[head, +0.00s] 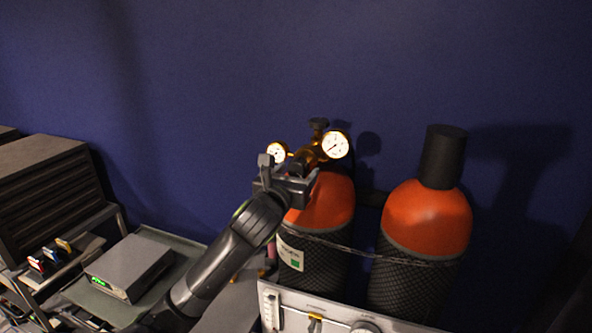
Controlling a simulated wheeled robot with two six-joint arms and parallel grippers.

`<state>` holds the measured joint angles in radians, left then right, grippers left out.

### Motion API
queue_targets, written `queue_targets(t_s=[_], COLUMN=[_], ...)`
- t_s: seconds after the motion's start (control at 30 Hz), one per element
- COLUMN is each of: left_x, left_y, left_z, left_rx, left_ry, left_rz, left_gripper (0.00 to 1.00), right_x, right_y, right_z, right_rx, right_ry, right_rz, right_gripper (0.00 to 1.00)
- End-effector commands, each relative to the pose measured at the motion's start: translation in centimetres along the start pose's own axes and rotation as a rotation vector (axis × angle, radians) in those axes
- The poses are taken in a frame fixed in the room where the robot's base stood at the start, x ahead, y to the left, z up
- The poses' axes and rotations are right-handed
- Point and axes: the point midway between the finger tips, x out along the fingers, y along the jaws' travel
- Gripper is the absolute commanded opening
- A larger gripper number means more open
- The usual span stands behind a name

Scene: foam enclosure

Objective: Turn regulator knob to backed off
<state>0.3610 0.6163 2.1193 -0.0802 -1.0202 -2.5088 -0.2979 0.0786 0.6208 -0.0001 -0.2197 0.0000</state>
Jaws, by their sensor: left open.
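A brass regulator (311,157) with two round white gauges sits on top of the left orange-shouldered gas cylinder (331,201). The larger gauge (335,145) is on the right and the smaller gauge (277,151) on the left. A dark knob (318,124) stands up at the top of the regulator. My left gripper (287,172) is open, just in front of the regulator and below the dark knob. It hides the lower left of the regulator; I cannot tell whether it touches it. My right gripper is not in view.
A second cylinder (427,219) with a black cap stands to the right, and a strap crosses both. A pale panel (345,318) is in front of them. A grey box (131,267) sits on a tray at left, near a dark drawer cabinet (50,190). A blue wall stands behind.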

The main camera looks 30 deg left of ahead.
Motion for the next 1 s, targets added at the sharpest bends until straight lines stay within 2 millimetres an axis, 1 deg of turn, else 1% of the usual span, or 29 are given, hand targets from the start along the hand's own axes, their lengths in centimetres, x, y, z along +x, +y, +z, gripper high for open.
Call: queue_targets(t_s=[0.17,0.27,0.5,0.53,0.77,1.0], left_x=[0.0,0.0,0.02,0.02,0.02,0.02], left_y=[0.0,0.01,0.02,0.02,0.02,0.02], left_z=[0.01,0.01,0.0,0.0,-0.01,0.0], left_rx=[0.0,0.0,0.0,0.0,-0.021,-0.132], left_ry=[0.0,0.0,0.0,0.0,0.0,0.0], left_rz=[0.0,0.0,0.0,0.0,0.001,0.001], left_gripper=[0.65,0.53,0.21,0.2,0.2,0.2], right_x=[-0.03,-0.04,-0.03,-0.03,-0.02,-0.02], right_y=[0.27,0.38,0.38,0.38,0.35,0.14], right_z=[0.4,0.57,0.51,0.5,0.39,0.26], right_rx=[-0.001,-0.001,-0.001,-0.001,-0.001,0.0], right_ry=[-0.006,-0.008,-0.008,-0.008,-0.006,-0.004], right_rz=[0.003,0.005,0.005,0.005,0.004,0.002], right_gripper=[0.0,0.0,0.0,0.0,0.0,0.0])
